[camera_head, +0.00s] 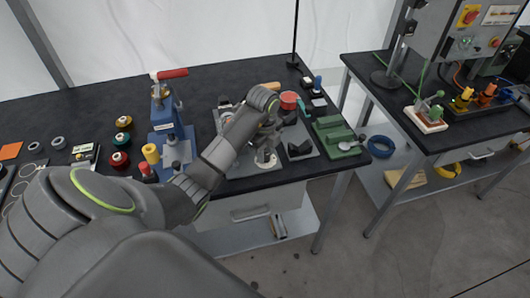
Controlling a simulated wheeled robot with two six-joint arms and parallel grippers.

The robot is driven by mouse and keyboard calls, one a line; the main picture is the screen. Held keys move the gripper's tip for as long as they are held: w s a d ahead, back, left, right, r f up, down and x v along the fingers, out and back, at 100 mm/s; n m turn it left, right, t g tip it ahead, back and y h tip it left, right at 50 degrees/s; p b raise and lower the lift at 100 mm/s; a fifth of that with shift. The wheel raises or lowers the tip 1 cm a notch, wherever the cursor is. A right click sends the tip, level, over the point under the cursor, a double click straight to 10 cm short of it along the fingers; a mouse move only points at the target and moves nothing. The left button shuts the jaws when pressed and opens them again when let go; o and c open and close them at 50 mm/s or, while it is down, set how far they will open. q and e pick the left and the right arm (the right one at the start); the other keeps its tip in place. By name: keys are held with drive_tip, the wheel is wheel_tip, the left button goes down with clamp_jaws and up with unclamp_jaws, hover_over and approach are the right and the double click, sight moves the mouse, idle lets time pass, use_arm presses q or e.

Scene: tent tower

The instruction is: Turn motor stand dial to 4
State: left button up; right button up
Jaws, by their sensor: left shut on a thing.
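My left arm reaches in from the lower left across the workbench, with its wrist above a grey stand plate (238,172). My left gripper (266,157) is small in the picture and points down at the front of this plate. It is shut on a small part there, which appears to be the motor stand's dial. The fingers and arm hide most of that part, and no number on it can be read. A red round part (288,100) shows just right of the wrist. My right gripper is out of view.
A blue press with a red handle (163,118) stands left of my forearm. Several coloured spools (122,139) lie farther left. A green fixture (337,136) is at the bench's right end. A gap separates a second bench (440,140) with a control box.

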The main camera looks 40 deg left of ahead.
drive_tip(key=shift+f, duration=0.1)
use_arm(q)
drive_tip(key=o, duration=1)
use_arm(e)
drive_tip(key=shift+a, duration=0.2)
